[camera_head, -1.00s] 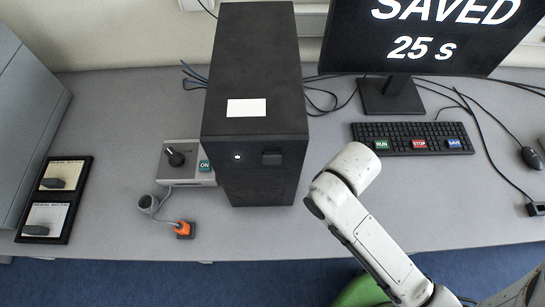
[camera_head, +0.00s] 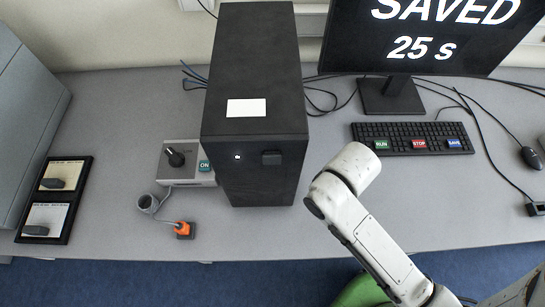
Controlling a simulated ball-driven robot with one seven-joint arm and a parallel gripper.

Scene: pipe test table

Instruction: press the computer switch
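A black computer tower (camera_head: 252,75) stands upright on the grey table, with a white label on its top. Its front face has a small lit white spot (camera_head: 237,157) and a dark square part (camera_head: 271,158) beside it; I cannot tell for sure which is the switch. My white arm reaches up from the lower right, its bend to the right of the tower and apart from it. My gripper is not in view.
A monitor (camera_head: 429,37) reading "SAVED 25 s" stands behind a keyboard (camera_head: 413,138) with RUN, STOP and SAVE keys. Left of the tower are a knob box (camera_head: 184,178), an orange plug (camera_head: 184,229) and a black panel (camera_head: 43,216). Bare table lies in front.

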